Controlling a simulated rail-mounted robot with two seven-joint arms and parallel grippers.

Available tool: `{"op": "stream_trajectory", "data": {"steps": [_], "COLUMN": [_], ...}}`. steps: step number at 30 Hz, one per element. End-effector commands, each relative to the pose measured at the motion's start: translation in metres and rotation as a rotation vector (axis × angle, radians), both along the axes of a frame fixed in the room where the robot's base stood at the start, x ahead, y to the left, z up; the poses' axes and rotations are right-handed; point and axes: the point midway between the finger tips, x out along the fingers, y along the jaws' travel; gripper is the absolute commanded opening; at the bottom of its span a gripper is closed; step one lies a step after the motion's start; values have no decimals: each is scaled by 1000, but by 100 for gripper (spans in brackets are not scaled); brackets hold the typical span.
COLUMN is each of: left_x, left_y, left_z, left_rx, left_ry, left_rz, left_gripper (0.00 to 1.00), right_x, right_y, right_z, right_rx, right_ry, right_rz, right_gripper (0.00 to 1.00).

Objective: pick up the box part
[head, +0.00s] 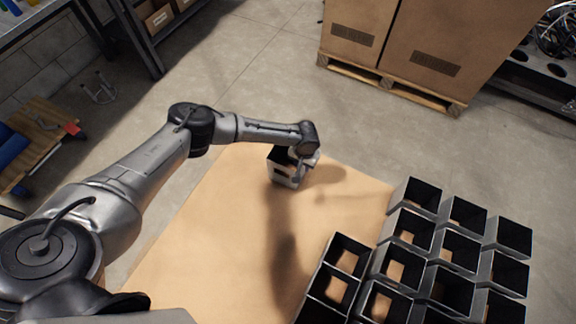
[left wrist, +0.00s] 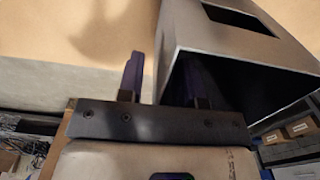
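A grey box part (head: 282,180) with a dark opening stands at the far end of the tan table, apart from the other boxes. My left gripper (head: 303,162) is at its right side in the head view and partly covers it. In the left wrist view the box part (left wrist: 228,40) shows its open, dark inside and a cut-out in one wall. The left gripper (left wrist: 163,72) is open there, with one finger outside the box wall and the other inside the opening. A small gap shows between the outer finger and the wall. My right gripper is not in view.
Several similar open grey boxes (head: 408,232) stand in rows at the table's right front. The middle of the tan table (head: 220,235) is bare. Large cartons on a pallet (head: 400,85) stand on the floor behind. Shelving stands at the back left.

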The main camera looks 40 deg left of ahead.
Motion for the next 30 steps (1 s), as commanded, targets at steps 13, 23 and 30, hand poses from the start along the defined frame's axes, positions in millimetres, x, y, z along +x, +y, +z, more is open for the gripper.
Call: {"op": "stream_trajectory", "data": {"steps": [13, 23, 30], "left_x": [0, 0, 0], "left_y": [0, 0, 0], "left_z": [0, 0, 0], "left_rx": [0, 0, 0], "left_ry": [0, 0, 0], "left_rz": [0, 0, 0], "left_gripper": [14, 0, 0], "right_x": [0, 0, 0], "right_y": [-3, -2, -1], "right_z": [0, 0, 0], "right_rx": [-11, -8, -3], "right_ry": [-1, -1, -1], "right_rz": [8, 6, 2], "right_gripper": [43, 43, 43]}}
